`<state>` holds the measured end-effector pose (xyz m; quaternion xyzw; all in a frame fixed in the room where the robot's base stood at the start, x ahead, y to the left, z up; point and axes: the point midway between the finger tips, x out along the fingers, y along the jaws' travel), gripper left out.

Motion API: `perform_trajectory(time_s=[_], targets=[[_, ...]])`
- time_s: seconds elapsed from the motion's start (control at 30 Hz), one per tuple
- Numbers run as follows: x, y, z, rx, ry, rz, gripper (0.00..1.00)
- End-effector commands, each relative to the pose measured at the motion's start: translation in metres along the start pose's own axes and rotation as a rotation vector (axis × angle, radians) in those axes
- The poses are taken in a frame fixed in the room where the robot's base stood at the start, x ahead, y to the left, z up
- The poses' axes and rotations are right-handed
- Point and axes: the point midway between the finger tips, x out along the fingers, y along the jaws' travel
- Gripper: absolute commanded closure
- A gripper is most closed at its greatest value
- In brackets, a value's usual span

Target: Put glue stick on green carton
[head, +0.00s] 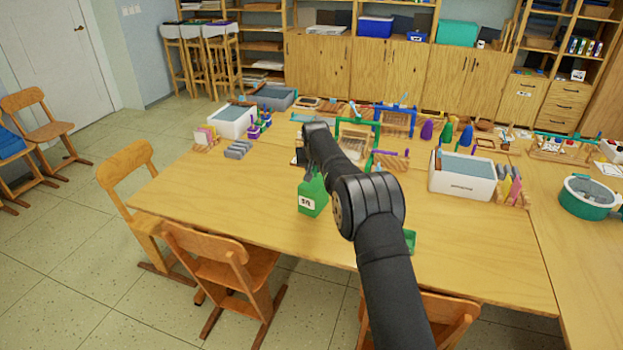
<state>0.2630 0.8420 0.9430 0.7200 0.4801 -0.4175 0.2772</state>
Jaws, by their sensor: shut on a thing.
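The green carton (313,197) stands upright on the wooden table, with a white label on its front. My arm reaches in from the lower right, and its end bends down over the carton. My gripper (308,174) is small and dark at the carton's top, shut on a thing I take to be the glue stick. The glue stick itself is too small and too hidden to make out. Whether it touches the carton I cannot tell.
A green object (410,240) is partly hidden behind my arm. A white bin (463,188) stands to the right, another white bin (232,131) at the back left, with grey blocks (238,150) near it. Wooden frames crowd the back. The table's left front is clear.

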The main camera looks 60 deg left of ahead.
Motion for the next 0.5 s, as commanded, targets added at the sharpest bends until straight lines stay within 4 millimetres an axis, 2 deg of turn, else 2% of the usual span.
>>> perform_trajectory(time_s=[0.17, 0.4, 0.5], targets=[[0.007, -0.006, 0.001, 0.0, -0.001, 0.001, 1.0], [0.035, -0.005, 0.018, 0.0, -0.003, 0.001, 1.0], [0.04, -0.005, 0.02, 0.0, 0.0, 0.001, 1.0]])
